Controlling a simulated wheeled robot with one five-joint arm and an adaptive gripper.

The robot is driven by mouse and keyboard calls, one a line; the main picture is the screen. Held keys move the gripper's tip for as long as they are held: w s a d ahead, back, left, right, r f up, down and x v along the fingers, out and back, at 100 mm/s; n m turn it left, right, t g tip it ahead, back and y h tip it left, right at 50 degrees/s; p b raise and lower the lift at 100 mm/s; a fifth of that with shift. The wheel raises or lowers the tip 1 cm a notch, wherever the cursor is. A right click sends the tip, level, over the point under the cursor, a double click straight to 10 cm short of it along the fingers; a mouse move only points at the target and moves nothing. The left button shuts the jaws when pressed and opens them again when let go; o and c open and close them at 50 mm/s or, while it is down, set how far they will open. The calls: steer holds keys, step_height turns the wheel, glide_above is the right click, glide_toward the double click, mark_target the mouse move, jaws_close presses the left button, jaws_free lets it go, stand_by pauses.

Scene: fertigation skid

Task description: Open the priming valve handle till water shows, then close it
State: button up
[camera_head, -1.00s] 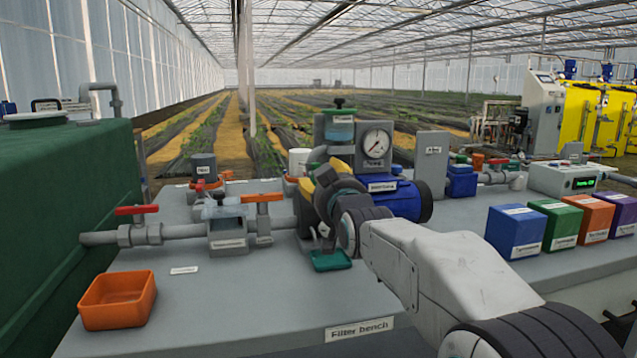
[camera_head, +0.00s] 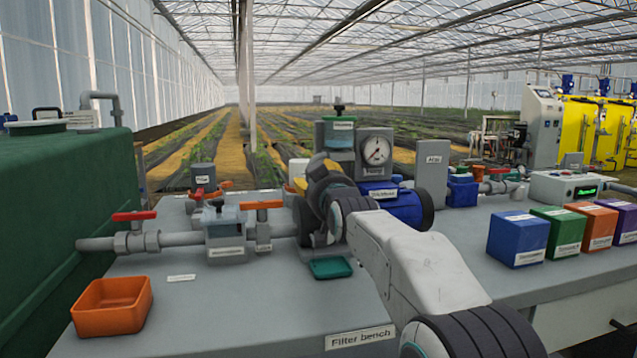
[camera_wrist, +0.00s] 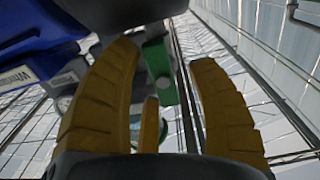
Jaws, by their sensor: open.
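My gripper (camera_head: 322,166) is at the pump on the bench, left of the blue motor (camera_head: 392,206), and partly hidden by my wrist. A green piece (camera_wrist: 158,62), which may be the priming valve handle, shows between and beyond the fingertips. I cannot tell whether a finger touches it. In the head view that spot is hidden behind my arm. A clear pot with a green band (camera_head: 339,132) stands just behind my gripper. No water is seen running.
A pressure gauge (camera_head: 376,149) stands right behind my gripper. A red lever (camera_head: 134,216) and an orange lever (camera_head: 261,205) sit on the pipe at left. A green tray (camera_head: 331,268) lies below my gripper. An orange bin (camera_head: 112,308) is front left.

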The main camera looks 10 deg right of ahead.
jaws_close()
steer(key=shift+m, duration=1.6)
jaws_free()
steer(key=s, duration=1.2)
